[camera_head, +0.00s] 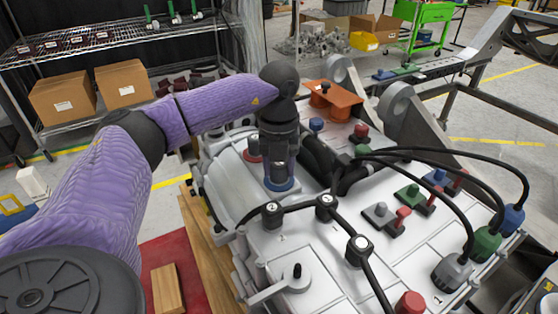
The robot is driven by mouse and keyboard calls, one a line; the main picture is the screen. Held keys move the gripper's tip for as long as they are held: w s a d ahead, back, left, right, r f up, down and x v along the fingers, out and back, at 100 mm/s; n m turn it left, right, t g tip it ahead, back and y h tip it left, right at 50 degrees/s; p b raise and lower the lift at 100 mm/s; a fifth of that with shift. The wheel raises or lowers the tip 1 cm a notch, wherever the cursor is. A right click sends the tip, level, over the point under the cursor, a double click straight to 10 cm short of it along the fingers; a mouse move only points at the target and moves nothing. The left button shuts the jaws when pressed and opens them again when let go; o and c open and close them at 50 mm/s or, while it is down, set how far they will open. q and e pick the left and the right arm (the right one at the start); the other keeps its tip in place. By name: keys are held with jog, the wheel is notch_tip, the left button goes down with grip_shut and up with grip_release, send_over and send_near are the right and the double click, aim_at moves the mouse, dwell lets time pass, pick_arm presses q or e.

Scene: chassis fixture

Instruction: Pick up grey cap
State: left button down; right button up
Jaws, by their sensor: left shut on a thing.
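My left gripper (280,172) points straight down over the white chassis housing (310,240). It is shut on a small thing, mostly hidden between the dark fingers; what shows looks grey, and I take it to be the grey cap. Whether the held thing still touches the ring cannot be told. My right gripper is not in view.
A red cap (361,132) and a blue cap (317,125) stand behind. Black cables run to the blue, green and grey connectors (487,245) at right. Numbered black fittings (326,205) stand close in front. An orange bracket (330,101) is at the back.

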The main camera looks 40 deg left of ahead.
pick_arm(q)
jog(key=shift+r, duration=0.35)
notch_tip(320, 180, up, 9)
jog(key=p, duration=0.4)
jog(key=shift+r, duration=0.2)
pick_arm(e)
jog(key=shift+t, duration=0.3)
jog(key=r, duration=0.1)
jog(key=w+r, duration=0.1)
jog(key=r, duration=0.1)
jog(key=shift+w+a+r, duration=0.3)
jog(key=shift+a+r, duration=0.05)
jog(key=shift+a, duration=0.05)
